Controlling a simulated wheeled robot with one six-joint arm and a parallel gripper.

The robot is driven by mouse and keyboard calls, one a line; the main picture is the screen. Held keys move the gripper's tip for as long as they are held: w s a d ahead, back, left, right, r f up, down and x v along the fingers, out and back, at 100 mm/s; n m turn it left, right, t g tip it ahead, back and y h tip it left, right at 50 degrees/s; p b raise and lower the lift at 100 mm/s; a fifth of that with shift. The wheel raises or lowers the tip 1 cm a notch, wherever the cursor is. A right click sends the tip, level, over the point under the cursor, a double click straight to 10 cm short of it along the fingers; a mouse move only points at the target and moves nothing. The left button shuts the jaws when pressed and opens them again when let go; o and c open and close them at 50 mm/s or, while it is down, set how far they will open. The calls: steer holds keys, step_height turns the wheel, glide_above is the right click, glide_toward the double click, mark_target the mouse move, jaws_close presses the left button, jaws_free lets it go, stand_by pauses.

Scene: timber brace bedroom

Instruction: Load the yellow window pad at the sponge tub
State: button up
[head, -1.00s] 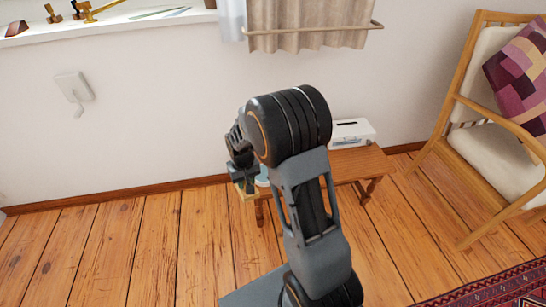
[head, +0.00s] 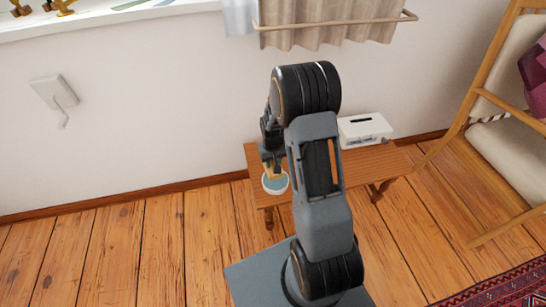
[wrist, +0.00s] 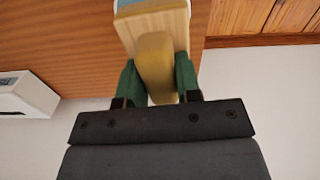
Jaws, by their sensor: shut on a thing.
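My gripper (head: 272,160) is above the small bench (head: 395,158), at the tub. In the wrist view its green fingers (wrist: 158,82) are shut on the tan-yellow grip of the window pad (wrist: 155,62). A pale wooden board of the pad shows beyond the grip. The sponge tub (head: 276,188) is a round white bowl with a blue-grey inside, standing at the bench's left front. The pad's yellowish end appears over the tub; whether it touches the inside is hidden. A sliver of white and blue shows beyond the board in the wrist view.
A white box with a dark slot (head: 364,130) stands on the bench to the right, behind my arm. A wooden armchair (head: 495,150) is at the right. A wall handle (head: 55,95) and a towel rail (head: 340,22) are on the wall. The floor at left is clear.

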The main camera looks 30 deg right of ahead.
steer(key=shift+s+d+f, duration=0.2)
steer(key=shift+d+f, duration=0.3)
steer(key=shift+d, duration=0.05)
steer(key=shift+f+b, duration=2.45)
steer(key=shift+f, duration=0.3)
steer(key=shift+f+b, duration=0.3)
steer(key=shift+f, duration=0.25)
steer(key=shift+r+p, duration=2.85)
steer(key=shift+r, duration=0.7)
